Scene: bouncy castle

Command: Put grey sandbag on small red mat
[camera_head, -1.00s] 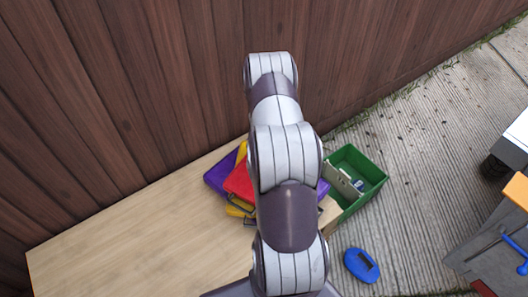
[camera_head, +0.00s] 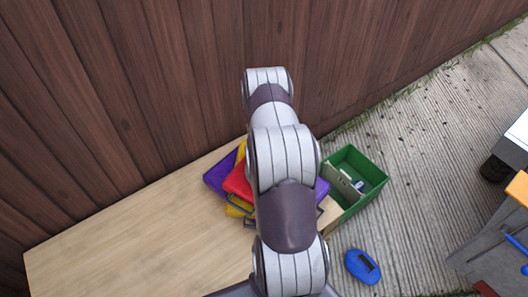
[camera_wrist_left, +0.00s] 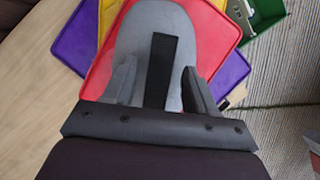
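A grey sandbag (camera_wrist_left: 150,28) with a black strap (camera_wrist_left: 158,68) shows in the left wrist view over the small red mat (camera_wrist_left: 100,82). I cannot tell whether it rests on the mat or hangs just above it. My left gripper (camera_wrist_left: 160,76) has its two fingers spread at either side of the strap and against or over the bag's sides. Whether they press on the bag is not clear. In the head view, part of the red mat (camera_head: 239,184) shows beside my left arm, which hides the sandbag and gripper. My right gripper is not in view.
Purple (camera_head: 218,182) and yellow (camera_head: 240,211) flat pieces lie around the red mat on a wooden table (camera_head: 130,235). A green box (camera_head: 365,190) stands at the table's right end. A blue oval object (camera_head: 356,267) lies on the ground. A wooden fence (camera_head: 160,80) stands behind.

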